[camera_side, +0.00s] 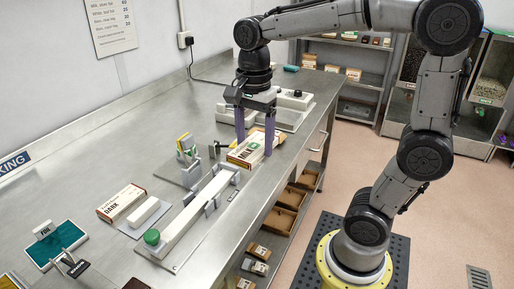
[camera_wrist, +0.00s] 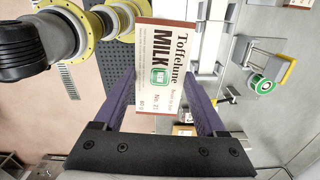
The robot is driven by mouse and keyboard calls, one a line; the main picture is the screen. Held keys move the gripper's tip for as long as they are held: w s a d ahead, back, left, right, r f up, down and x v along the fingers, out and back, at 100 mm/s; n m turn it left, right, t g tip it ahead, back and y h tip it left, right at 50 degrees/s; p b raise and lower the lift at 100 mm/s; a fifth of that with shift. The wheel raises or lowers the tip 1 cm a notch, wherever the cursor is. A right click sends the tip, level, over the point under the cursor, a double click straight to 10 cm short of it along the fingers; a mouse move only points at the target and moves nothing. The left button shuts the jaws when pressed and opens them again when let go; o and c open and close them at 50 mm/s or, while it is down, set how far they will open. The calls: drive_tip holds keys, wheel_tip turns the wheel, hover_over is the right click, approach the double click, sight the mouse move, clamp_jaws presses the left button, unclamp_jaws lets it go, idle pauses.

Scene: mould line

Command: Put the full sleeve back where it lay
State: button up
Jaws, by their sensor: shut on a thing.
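My gripper (camera_side: 254,148) is shut on the cream and brown milk sleeve (camera_side: 243,153), with one purple finger on each side of it. The sleeve lies level, low over the steel bench near its right edge; I cannot tell whether it touches the bench. In the wrist view the sleeve (camera_wrist: 165,62) sits between the fingertips (camera_wrist: 160,78), its "Toffelune MILK" label and green emblem facing the camera. Whether its ends are closed is not clear. A second sleeve, marked DARK (camera_side: 120,203), lies flat on the bench further left.
A small stand with a yellow part (camera_side: 185,143) is close by. A white bar (camera_side: 143,212) and a teal foil tray (camera_side: 55,243) lie left. Pale moulds (camera_side: 292,100) sit behind. The bench's left back is clear.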

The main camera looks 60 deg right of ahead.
drive_tip(key=w+a+r, duration=0.1)
drive_tip(key=w+r, duration=0.1)
drive_tip(key=w, duration=0.5)
drive_tip(key=n, duration=0.1)
hover_over(144, 208)
wheel_tip(144, 208, down, 10)
drive_tip(key=shift+f, duration=2.85)
drive_tip(key=shift+f, duration=0.2)
drive_tip(key=o, duration=1.4)
